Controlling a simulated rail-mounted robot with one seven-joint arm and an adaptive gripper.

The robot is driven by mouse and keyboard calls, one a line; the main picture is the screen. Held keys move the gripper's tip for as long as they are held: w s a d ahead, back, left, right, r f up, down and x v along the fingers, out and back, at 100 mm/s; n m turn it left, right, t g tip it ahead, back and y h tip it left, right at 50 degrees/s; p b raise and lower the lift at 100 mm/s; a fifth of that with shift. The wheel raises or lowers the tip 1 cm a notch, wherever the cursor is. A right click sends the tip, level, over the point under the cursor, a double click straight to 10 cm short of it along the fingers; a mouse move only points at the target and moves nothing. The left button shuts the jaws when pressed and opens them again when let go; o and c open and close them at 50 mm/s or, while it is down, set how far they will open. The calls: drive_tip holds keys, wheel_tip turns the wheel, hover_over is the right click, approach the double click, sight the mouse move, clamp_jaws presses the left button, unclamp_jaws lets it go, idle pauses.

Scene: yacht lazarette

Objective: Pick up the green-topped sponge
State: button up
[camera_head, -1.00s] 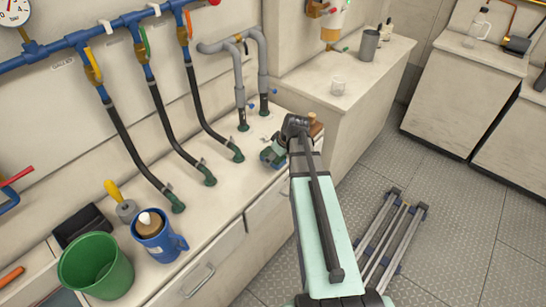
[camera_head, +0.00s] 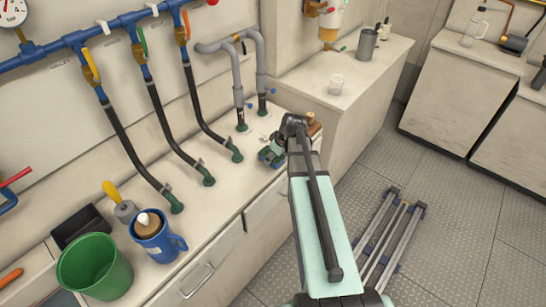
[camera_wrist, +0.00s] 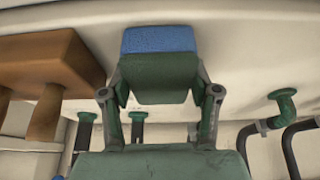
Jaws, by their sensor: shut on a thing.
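The sponge (camera_wrist: 158,78) shows in the wrist view as a block with a dark green face towards the camera and a blue part beyond it. My gripper (camera_wrist: 159,88) is shut on it, one finger at each side. The pale counter surface lies behind the sponge; I cannot tell whether the two touch. In the head view my gripper (camera_head: 271,154) is small, over the back counter near the grey pipes, and the sponge cannot be made out clearly there.
A brown wooden object (camera_wrist: 48,65) is close at the left in the wrist view. Black hoses with green fittings (camera_head: 236,152) stand on the counter. A blue mug (camera_head: 155,240) and green bucket (camera_head: 95,265) are at the lower left.

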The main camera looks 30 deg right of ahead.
wheel_tip(320, 180, up, 20)
drive_tip(key=b, duration=0.2)
drive_tip(key=shift+b, duration=0.35)
drive_tip(key=shift+f, duration=0.1)
